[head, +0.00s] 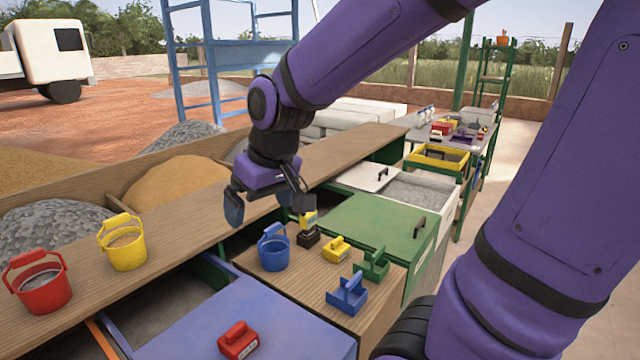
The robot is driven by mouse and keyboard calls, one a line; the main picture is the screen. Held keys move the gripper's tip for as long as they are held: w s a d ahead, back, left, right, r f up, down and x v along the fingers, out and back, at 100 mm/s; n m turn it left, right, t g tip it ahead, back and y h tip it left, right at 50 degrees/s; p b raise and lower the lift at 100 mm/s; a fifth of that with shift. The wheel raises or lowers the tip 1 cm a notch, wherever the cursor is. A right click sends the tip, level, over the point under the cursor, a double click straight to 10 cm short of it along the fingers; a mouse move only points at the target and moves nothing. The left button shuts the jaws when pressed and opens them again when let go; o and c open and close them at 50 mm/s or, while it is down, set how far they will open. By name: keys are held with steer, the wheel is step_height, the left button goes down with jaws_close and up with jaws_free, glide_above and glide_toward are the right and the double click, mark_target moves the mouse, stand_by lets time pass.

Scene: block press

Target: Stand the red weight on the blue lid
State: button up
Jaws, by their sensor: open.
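The red weight (238,341) stands on the blue lid (275,318), near its front edge. The blue lid lies at the bottom centre, with an open grey bin space at its left. My gripper (268,211) is open and empty, its two fingers spread apart. It hangs above the wooden counter behind the blue bucket, well away from the red weight and farther back than the blue lid. Its right finger is close to a small yellow and black object (308,230); I cannot tell whether they touch.
A blue bucket (273,252), a yellow weight (336,250), a green holder (371,266) and a blue holder (346,295) stand on the wooden top. Green (375,225) and white (362,178) lids lie behind. Red (43,290) and yellow (124,250) buckets stand at left.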

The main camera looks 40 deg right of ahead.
steer(key=s+d+r+t, duration=0.1)
steer(key=s+r, duration=0.2)
steer(key=s, duration=0.3)
steer(key=s+d+r+m+h, duration=0.1)
steer(key=s+r, duration=0.2)
steer(key=s, duration=0.3)
steer(key=shift+d+r+t, duration=0.25)
steer(key=shift+r+t, duration=0.1)
steer(key=shift+t, duration=0.05)
